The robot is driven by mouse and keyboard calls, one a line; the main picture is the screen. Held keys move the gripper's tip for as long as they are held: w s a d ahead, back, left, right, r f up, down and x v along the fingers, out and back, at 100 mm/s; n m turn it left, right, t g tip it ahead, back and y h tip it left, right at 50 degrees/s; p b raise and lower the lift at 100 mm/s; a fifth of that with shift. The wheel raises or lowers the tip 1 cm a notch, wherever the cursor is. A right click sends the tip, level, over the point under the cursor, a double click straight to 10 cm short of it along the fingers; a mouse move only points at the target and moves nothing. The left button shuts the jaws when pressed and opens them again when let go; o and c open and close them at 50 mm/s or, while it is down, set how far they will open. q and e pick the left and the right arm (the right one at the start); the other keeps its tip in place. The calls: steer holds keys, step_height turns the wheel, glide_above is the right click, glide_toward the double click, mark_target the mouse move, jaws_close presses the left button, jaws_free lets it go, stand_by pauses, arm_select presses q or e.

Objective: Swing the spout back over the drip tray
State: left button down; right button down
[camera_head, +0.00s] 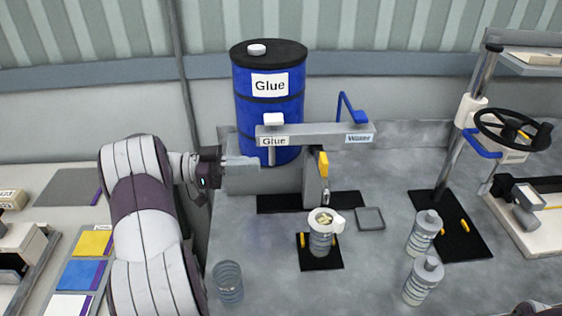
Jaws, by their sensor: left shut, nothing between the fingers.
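A dispenser beam (318,130) labelled Glue and Water stands in front of the blue glue drum (269,110). Beneath it is a yellow-topped grey piece (323,163), which looks like the spout; its tip hangs above and behind a clear jug (320,240). A small dark grey square plate (370,218), perhaps the drip tray, lies right of the jug, and the spout does not appear to be over it. My left gripper (255,161) is shut and empty, left of the spout and below the Glue label. My right gripper is not seen.
The jug stands on a black mat (318,264). An empty clear cup (228,282) is at the front left. Two lidded bottles (425,229) (420,282) stand at the right, near a black mat and a handwheel (513,130).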

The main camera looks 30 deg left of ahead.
arm_select(q)
steer(key=p, duration=0.3)
glide_toward(321, 162)
steer(key=x, duration=0.5)
steer(key=shift+w+d, duration=0.15)
steer(key=shift+w, duration=0.05)
steer(key=shift+w+d+f, duration=0.1)
steer(key=shift+w+d, duration=0.25)
steer(key=shift+d, duration=0.25)
steer(key=shift+d, duration=0.15)
